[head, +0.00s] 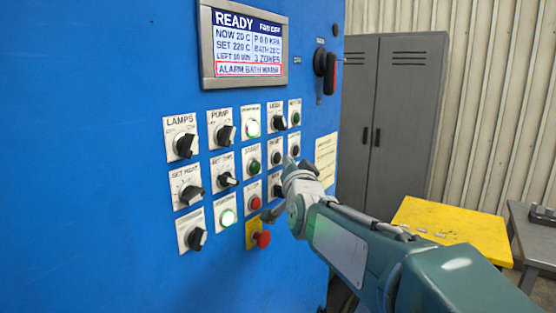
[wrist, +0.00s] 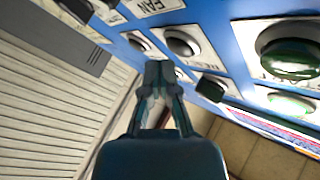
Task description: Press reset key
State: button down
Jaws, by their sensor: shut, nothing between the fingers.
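The blue control panel (head: 100,80) carries rows of labelled knobs, lamps and buttons. Two black buttons, one in the middle row (head: 276,157) and one to its right (head: 294,151), sit close to my gripper (head: 291,163). A dark round button (wrist: 183,42) and another button (wrist: 138,40) show just beyond the tips. I cannot tell whether the tips touch anything.
A screen (head: 244,42) reads READY with an alarm line about the bath. A black-and-red rotary handle (head: 326,68) is at upper right. A yellow table (head: 450,228) and grey cabinet (head: 400,130) stand right.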

jog(key=shift+w+a, duration=0.1)
jog(key=shift+w+a+r, duration=0.1)
jog(key=shift+a, duration=0.05)
dwell(0.3)
jog(key=shift+w+a, duration=0.25)
jog(key=shift+a, duration=0.15)
dwell(0.8)
jog(key=shift+d, duration=0.1)
jog(key=shift+s+d, duration=0.5)
jog(key=shift+d, duration=0.1)
jog(key=shift+d, duration=0.1)
jog(key=s+d, duration=0.1)
jog(key=d, duration=0.1)
jog(key=s+d, duration=0.1)
jog(key=d, duration=0.1)
jog(key=shift+s, duration=0.4)
dwell(0.6)
